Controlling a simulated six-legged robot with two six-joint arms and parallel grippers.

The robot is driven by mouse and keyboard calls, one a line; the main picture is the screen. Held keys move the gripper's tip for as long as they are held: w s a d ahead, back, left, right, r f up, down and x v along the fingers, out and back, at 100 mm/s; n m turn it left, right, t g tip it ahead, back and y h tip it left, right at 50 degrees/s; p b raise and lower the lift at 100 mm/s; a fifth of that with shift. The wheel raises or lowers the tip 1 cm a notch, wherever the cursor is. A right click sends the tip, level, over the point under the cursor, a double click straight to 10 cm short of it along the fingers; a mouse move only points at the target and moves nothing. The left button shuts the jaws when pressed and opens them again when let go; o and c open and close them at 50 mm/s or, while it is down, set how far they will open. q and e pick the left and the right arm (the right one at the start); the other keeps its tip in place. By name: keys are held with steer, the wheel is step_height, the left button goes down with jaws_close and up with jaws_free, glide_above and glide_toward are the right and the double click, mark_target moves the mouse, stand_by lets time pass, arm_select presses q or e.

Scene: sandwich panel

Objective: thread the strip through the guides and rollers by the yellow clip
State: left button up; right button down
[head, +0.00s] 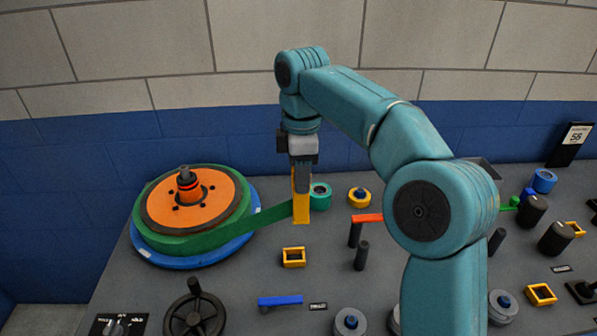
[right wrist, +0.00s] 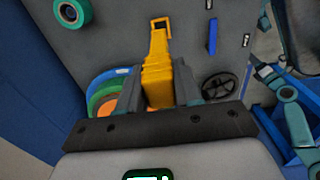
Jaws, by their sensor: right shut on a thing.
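My right gripper (head: 303,160) points down and is shut on the yellow clip (head: 301,203), which hangs below its fingers. The clip also fills the space between the fingers in the right wrist view (right wrist: 158,80). The green strip (head: 270,216) runs from the clip left to the green reel (head: 195,240) with an orange face. A yellow square guide (head: 293,257) stands just in front of the clip. A teal roller (head: 319,196) is just right of it. My left gripper is outside the head view; a teal arm of mine at the right wrist view's right edge shows a small, unclear gripper (right wrist: 262,70).
A yellow roller (head: 359,197), an orange bar (head: 367,218), dark posts (head: 361,255) and a blue bar (head: 280,301) stand on the grey panel. A black handwheel (head: 195,314) is at front left. My right arm hides part of the panel's right half.

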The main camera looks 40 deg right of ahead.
step_height(320, 180, down, 11)
steer(key=s+d+b, duration=0.1)
steer(key=d+b, duration=0.2)
steer(key=b, duration=0.5)
steer(key=shift+s, duration=0.45)
stand_by(0.4)
steer(key=s+d+p, duration=0.1)
steer(key=s+d, duration=0.3)
steer(key=d, duration=0.3)
steer(key=shift+s+d, duration=0.3)
stand_by(0.5)
steer(key=s+d+p, duration=0.2)
steer(key=s+d, duration=0.2)
steer(key=d, duration=0.3)
steer(key=shift+s+d, duration=0.35)
stand_by(0.8)
